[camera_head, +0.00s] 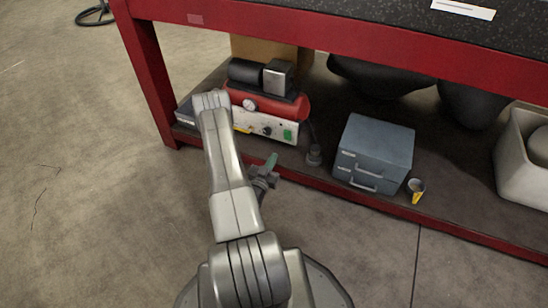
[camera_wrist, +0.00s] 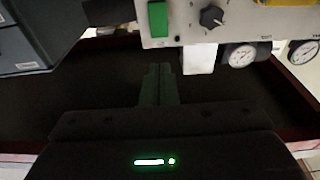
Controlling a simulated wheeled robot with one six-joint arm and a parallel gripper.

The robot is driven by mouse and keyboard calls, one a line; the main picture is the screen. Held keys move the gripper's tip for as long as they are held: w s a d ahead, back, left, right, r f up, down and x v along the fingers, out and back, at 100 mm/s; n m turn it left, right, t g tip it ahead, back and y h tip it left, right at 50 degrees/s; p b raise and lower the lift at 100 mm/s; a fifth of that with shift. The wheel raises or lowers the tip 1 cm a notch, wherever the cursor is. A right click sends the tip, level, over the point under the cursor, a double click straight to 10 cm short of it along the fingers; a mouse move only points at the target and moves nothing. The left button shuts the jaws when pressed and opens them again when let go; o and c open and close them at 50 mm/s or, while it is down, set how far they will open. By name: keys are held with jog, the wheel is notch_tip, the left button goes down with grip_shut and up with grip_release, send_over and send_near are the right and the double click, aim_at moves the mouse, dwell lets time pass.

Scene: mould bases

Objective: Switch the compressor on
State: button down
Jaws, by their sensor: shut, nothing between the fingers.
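The compressor (camera_head: 276,101) has a red tank, a black motor and a pale front panel. It stands on the low shelf under the red bench. A green switch (camera_head: 288,134) sits at the panel's right end, and a dark knob (camera_head: 267,131) is left of it. The wrist view shows the panel from close by, with the green switch (camera_wrist: 158,20), the knob (camera_wrist: 211,17) and two gauges (camera_wrist: 240,55). My gripper (camera_head: 272,160) is shut and empty, in front of the panel and apart from it. Its closed fingertips (camera_wrist: 160,70) point toward the panel near the switch. The switch position is unclear.
The bench's red beam (camera_head: 340,42) overhangs the shelf.

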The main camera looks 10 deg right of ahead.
aim_at(287, 132)
jog(key=b+x, duration=0.3)
jog(key=x, duration=0.8)
jog(key=shift+w+d, duration=0.15)
jog(key=shift+w, duration=0.05)
